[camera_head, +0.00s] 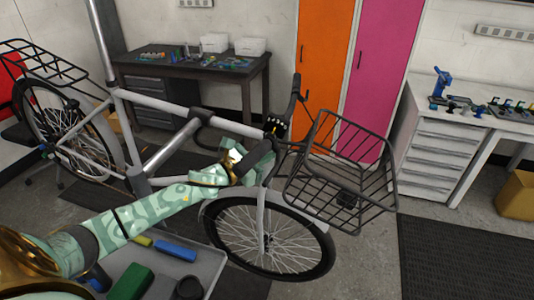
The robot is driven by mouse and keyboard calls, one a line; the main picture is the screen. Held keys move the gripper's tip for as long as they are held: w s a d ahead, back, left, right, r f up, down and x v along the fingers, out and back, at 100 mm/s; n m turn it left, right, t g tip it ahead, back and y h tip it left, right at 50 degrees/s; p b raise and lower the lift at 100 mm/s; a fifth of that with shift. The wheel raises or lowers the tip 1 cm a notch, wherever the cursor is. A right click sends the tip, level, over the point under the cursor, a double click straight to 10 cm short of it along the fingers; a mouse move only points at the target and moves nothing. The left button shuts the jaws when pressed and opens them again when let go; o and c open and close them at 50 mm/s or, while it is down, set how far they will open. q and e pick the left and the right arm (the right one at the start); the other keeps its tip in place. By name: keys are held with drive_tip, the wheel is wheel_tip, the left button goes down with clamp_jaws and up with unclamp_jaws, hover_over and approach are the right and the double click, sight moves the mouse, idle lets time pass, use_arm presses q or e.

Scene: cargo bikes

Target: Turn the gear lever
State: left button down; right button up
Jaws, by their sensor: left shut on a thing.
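A white bicycle (170,107) stands in the middle, its handlebar (295,98) running from the far side toward me. My left arm comes in from the lower left, and my left gripper (262,158) is at the near end of the handlebar, beside the dark stem (276,127). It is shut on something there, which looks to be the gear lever. The lever itself is hidden by the gripper, and its angle cannot be told. My right gripper is out of view.
A black wire basket (340,170) sits in front of the handlebar, close right of my gripper. A grey tray (207,262) with several items is below my arm. A dark workbench (190,68) stands behind; a white drawer bench (440,150) stands right. Open floor lies right of the front wheel.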

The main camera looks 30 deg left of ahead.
use_arm(q)
drive_tip(key=a+m+g+p, duration=0.1)
drive_tip(key=p, duration=0.2)
drive_tip(key=a+r+m+g+y+p, duration=0.1)
drive_tip(key=m+p, duration=0.1)
drive_tip(key=p, duration=0.1)
drive_tip(key=a+m+y+p, duration=0.1)
drive_tip(key=p, duration=0.3)
drive_tip(key=shift+s+r+g, duration=0.3)
drive_tip(key=shift+g, duration=0.1)
drive_tip(key=c, duration=1.5)
unclamp_jaws()
drive_tip(key=shift+o, duration=0.2)
drive_tip(key=b+v, duration=0.1)
drive_tip(key=v, duration=1.5)
drive_tip(key=shift+s+b, duration=0.2)
drive_tip(key=shift+b, duration=0.2)
drive_tip(key=shift+d, duration=0.1)
